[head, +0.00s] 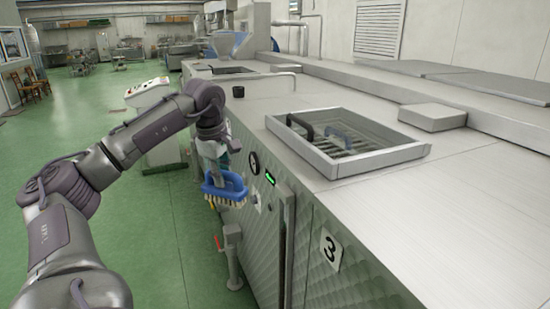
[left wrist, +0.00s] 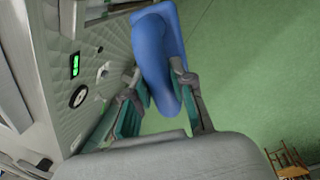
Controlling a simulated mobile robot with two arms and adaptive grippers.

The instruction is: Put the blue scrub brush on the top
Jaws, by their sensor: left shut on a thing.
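The blue scrub brush (head: 226,187) hangs beside the machine's front, below the level of its top, with its pale bristles facing down. My left gripper (head: 213,165) is shut on its handle. In the left wrist view the blue brush (left wrist: 155,50) sits between the fingertips (left wrist: 157,85), clear of the green floor behind it. The steel top (head: 475,180) of the machine is wide and flat, to the right of the gripper. My right gripper is in neither view.
A framed opening (head: 345,167) with a grate and handles lies in the top. A small black cup (head: 238,91) stands farther back, and a low metal box (head: 432,117) sits right of the opening. The near right part of the top is bare. A red-handled valve (head: 218,242) is below the brush.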

